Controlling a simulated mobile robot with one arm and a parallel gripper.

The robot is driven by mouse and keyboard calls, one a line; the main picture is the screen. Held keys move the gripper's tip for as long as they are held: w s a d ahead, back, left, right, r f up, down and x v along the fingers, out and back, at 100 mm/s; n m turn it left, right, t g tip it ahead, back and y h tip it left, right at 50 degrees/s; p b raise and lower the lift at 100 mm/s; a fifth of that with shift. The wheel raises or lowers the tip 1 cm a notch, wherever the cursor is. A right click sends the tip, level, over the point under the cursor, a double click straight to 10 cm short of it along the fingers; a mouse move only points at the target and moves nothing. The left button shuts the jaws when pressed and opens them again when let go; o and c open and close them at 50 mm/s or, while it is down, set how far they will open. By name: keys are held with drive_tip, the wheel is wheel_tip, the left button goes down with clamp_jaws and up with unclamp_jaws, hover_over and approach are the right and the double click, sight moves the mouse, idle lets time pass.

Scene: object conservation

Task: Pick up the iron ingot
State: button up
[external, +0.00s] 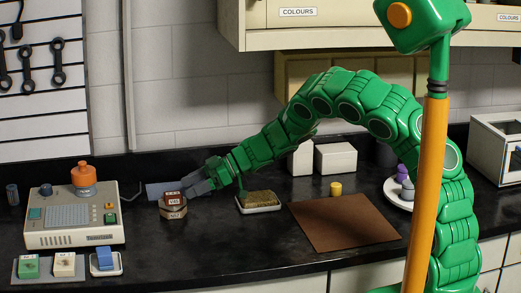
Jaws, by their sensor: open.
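My gripper (168,189), grey at the end of my green arm, reaches left and low over the black counter. It is open. A small stacked item (173,206) with a dark red top and pale printed labels stands just in front of the fingers, overlapping them in the picture. I cannot tell whether they touch. No thing can be surely told as the iron ingot; a grey blocky shape at the gripper's far end may be a finger or a metal piece.
A beige device (72,215) with an orange knob stands left of the gripper. Small trays with green, white and blue blocks (105,259) lie before it. A shallow tray (259,208) and brown mat (340,222) lie to the right, a yellow cylinder (335,188) behind the mat.

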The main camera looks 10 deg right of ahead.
sight(175, 193)
drive_tip(key=shift+x, duration=3.2)
drive_tip(key=shift+s+r, duration=0.1)
clamp_jaws()
